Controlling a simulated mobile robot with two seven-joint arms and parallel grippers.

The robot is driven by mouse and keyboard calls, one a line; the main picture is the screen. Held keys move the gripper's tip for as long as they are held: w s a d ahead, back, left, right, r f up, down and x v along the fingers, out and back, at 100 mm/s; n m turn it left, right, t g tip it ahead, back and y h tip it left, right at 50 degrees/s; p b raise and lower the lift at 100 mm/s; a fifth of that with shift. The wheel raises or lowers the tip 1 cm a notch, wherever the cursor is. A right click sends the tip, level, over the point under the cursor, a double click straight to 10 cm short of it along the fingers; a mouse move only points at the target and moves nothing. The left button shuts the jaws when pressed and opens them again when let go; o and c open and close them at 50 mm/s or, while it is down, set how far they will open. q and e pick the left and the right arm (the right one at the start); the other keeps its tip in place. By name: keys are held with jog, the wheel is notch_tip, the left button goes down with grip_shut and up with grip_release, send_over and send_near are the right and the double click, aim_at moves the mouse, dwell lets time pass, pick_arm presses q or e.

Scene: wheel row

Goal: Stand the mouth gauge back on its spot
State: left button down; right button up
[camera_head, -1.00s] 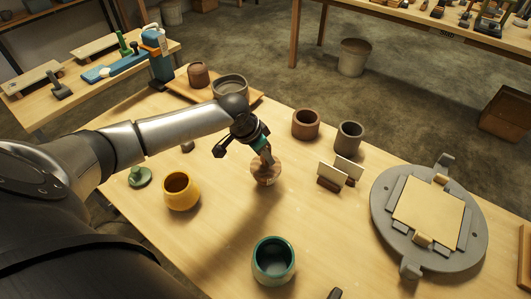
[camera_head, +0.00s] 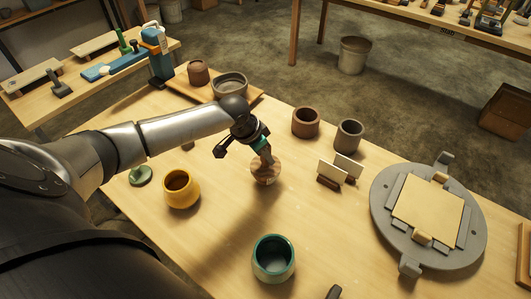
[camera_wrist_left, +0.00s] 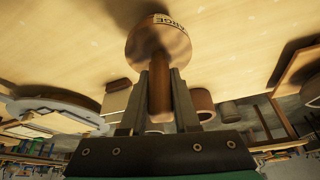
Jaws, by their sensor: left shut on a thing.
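The mouth gauge, a round brown wooden disc with a handle (camera_head: 266,174), is upright at the middle of the table. In the left wrist view its disc (camera_wrist_left: 150,43) carries a pale label with dark lettering, partly readable. My left gripper (camera_head: 265,156) is shut on the handle from above, with one finger on each side of it in the left wrist view (camera_wrist_left: 160,85). The disc is at or very close to the table top; I cannot tell whether it touches. Its spot is not distinguishable. My right gripper is not in view.
A yellow pot (camera_head: 182,190) stands left of the gauge and a teal pot (camera_head: 273,260) in front. Brown (camera_head: 305,123) and grey (camera_head: 349,136) pots stand behind. Card holders (camera_head: 333,177) and a round grey plate (camera_head: 381,228) are to the right. Bare table surrounds the gauge.

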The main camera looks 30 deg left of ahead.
aim_at(257, 171)
pick_arm(q)
jog(key=shift+f, duration=0.55)
jog(key=c, duration=0.6)
grip_release()
jog(key=shift+o, duration=0.2)
jog(key=p+v, duration=0.8)
jog(key=p, duration=0.2)
dwell(1.0)
